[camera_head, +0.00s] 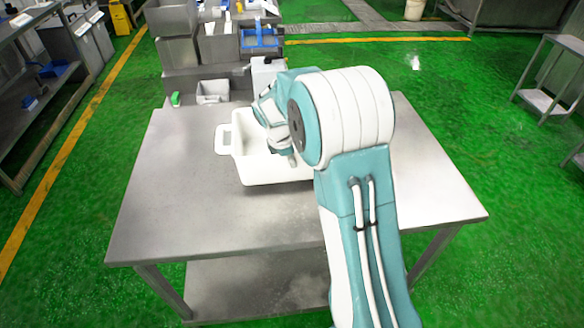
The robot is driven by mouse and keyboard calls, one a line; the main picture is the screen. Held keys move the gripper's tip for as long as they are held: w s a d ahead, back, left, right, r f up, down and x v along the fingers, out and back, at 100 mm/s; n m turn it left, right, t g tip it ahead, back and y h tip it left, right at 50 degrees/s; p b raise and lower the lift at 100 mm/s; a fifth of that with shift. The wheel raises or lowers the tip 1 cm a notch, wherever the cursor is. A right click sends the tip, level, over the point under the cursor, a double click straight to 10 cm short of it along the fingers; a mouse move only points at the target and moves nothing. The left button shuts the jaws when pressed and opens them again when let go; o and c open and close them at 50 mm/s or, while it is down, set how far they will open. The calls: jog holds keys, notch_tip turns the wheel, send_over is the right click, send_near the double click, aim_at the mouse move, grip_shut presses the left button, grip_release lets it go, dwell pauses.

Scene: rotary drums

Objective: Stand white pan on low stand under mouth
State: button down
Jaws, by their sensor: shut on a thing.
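The white pan (262,172) is a deep rectangular tub with a loop handle at its left end. It is upright over the back middle of the steel table (190,205); I cannot tell whether it touches the top. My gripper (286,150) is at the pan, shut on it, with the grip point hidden. My teal and white arm covers the pan's right part. I cannot clearly make out the low stand or the mouth; steel blocks (190,88) stand behind the table.
A small white bin (212,92) and a green item (175,99) are behind the table. A blue tray (259,42) is farther back. Shelving (30,110) stands at left and a small steel rack (550,75) at right. The table's left and front are clear.

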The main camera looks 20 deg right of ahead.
jog(key=shift+f, duration=1.4)
jog(key=c, duration=0.8)
grip_release()
